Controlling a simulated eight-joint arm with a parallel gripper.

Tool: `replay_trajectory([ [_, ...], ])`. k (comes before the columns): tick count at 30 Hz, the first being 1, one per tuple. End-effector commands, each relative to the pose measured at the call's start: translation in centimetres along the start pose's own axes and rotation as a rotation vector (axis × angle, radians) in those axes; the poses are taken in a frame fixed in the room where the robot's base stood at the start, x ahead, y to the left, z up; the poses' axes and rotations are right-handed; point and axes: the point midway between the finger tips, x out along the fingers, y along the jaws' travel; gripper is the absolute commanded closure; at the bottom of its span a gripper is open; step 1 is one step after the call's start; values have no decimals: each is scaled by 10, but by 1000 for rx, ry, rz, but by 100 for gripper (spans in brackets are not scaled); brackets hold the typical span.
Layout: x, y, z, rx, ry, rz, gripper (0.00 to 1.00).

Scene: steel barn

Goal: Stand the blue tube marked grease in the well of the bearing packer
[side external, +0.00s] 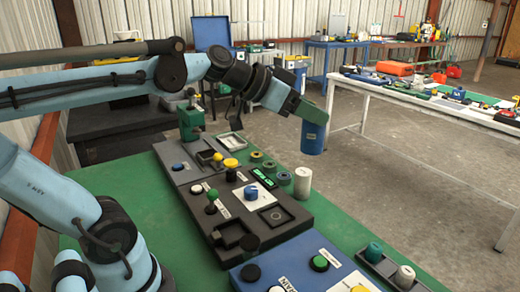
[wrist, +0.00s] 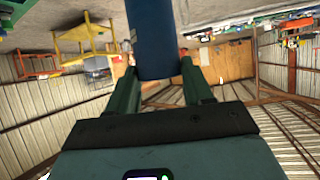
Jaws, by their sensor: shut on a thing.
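My gripper (side external: 304,112) is shut on a blue tube (side external: 313,138), held in the air above the right edge of the workbench. The tube hangs nearly upright, slightly tilted. In the wrist view the tube (wrist: 150,40) sits between the two green fingers of my gripper (wrist: 157,65). No marking on it can be read. I cannot tell for sure which fixture is the bearing packer.
A white cylinder (side external: 302,182) and green rings (side external: 284,178) stand on the green bench top (side external: 140,190) below the tube. A blue board (side external: 318,266) and a tray with teal (side external: 374,251) and white (side external: 405,275) cylinders are in front. A cluttered white table (side external: 425,98) stands behind.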

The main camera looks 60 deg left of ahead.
Motion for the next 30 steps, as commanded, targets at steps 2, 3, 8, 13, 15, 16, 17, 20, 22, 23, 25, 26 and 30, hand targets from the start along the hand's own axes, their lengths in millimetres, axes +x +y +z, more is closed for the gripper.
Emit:
replay_trajectory([
  [2,-3,0,-1,-7,1,-11,89],
  [3,-3,-1,-1,-6,1,-10,89],
  [8,14,2,3,22,1,43,89],
  [13,44,9,15,87,1,163,89],
  [15,56,13,21,116,1,217,89],
  [16,61,15,24,129,0,241,89],
  [17,66,17,27,142,1,264,89],
  [20,81,24,38,184,1,342,89],
  [22,90,28,46,214,1,393,89],
  [23,94,31,49,224,1,416,89],
  [25,101,35,57,250,2,461,89],
  [26,104,37,60,261,1,480,89],
  [30,112,44,71,296,2,545,89],
])
